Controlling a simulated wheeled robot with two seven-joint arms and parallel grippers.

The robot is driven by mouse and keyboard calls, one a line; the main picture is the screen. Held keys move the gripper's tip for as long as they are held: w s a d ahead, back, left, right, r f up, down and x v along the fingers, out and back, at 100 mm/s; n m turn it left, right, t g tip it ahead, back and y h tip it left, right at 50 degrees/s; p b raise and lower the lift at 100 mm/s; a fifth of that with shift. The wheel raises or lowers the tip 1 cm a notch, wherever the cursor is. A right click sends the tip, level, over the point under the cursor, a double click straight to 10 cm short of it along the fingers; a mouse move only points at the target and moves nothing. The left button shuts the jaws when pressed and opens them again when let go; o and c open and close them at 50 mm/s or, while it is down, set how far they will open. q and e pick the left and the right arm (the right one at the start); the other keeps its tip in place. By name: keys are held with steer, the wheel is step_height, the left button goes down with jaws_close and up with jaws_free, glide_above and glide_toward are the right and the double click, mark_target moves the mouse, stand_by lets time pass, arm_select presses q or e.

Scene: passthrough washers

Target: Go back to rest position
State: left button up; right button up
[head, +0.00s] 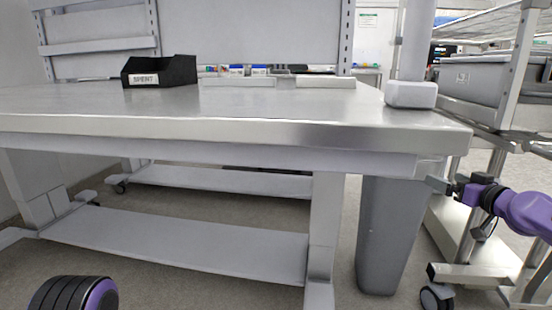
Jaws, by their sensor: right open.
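My right gripper (447,186) is at the right, beside the front right corner of the steel table (240,130) and a little below its top. Its jaws are open and small in the picture, with no object seen between them. My purple right forearm comes in from the right edge. A black and purple part of my left arm (72,293) shows at the bottom left. My left gripper is out of the picture.
A black bin labelled SPENT (160,72) and two flat pale trays stand on the table. A grey waste bin (388,235) stands under its right end. A wheeled cart with grey tubs (480,80) is behind my right arm. The tabletop front is clear.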

steer(key=a+f+m+g+p, duration=0.25)
steer(key=a+f+p, duration=0.25)
steer(key=a+p, duration=0.6)
steer(key=s+a+f+m+g+p, duration=0.2)
steer(key=s+a+f+g+p, duration=0.3)
steer(key=s+a+f+p, duration=0.6)
steer(key=s+a+f+m+g+h+p, duration=0.1)
steer(key=s+f+m+g+h+p, duration=0.15)
steer(key=s+p, duration=0.9)
arm_select(q)
step_height(320, 180, up, 37)
steer(key=w+n+t+y+p, duration=0.1)
steer(key=w+t+p, duration=0.1)
steer(key=shift+w+a+n, duration=0.25)
steer(key=shift+a+n, duration=0.1)
steer(key=shift+n, duration=0.05)
arm_select(e)
steer(key=s+d+r+g+h, duration=0.1)
steer(key=s+d+r+h, duration=0.1)
steer(key=s, duration=0.9)
steer(key=s+d+r+m+g+h, duration=0.1)
steer(key=s+d+r+g+h, duration=0.1)
steer(key=s, duration=0.9)
steer(key=shift+s+d+r, duration=0.4)
steer(key=shift+d+r, duration=0.45)
steer(key=shift+d, duration=0.1)
